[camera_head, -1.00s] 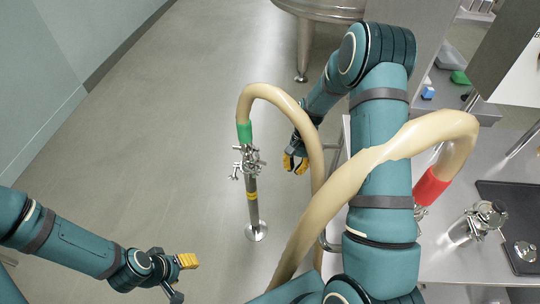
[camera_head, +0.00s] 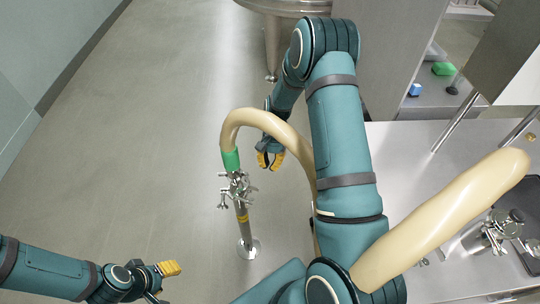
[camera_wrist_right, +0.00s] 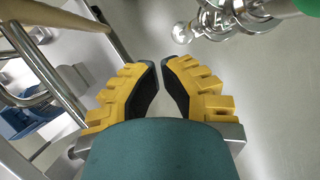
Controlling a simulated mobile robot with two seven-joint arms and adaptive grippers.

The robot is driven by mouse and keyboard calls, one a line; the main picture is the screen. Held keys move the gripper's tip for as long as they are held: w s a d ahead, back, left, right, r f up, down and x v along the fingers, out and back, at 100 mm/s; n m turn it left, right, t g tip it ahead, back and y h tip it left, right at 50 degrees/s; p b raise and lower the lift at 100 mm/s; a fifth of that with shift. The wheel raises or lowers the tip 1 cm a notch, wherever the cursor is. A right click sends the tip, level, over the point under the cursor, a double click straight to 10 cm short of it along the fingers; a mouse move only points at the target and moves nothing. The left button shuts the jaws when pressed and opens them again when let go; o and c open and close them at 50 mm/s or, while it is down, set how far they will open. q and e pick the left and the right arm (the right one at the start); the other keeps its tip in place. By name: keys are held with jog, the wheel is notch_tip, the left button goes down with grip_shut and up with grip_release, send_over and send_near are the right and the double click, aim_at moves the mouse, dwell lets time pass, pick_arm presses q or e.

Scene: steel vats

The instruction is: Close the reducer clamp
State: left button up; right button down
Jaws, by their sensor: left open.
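The reducer clamp (camera_head: 237,187) is a shiny metal fitting with wing-nut-like arms. I cannot tell how far the clamp is closed. My right gripper (camera_head: 270,160) has yellow fingers, apart and empty, to the right of and above the clamp in the head view. In the right wrist view the gripper (camera_wrist_right: 160,62) shows a narrow gap, with part of the clamp (camera_wrist_right: 240,18) at the top. My left gripper (camera_head: 168,282) is low at left, empty, away from the clamp.
The beige hose (camera_head: 440,218) arches over near my right arm. A steel table (camera_head: 400,150) at right holds a metal vessel (camera_head: 490,232). A steel vat (camera_head: 285,8) stands at the back. The floor left of the pipe is clear.

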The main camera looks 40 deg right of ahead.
pick_arm(q)
jog(key=shift+w+f+b, duration=0.15)
jog(key=shift+f+b, duration=0.35)
jog(key=shift+f, duration=0.15)
pick_arm(e)
jog(key=s+a+f, duration=0.3)
jog(key=a, duration=0.1)
jog(key=shift+a+f, duration=0.2)
jog(key=shift+f, duration=0.1)
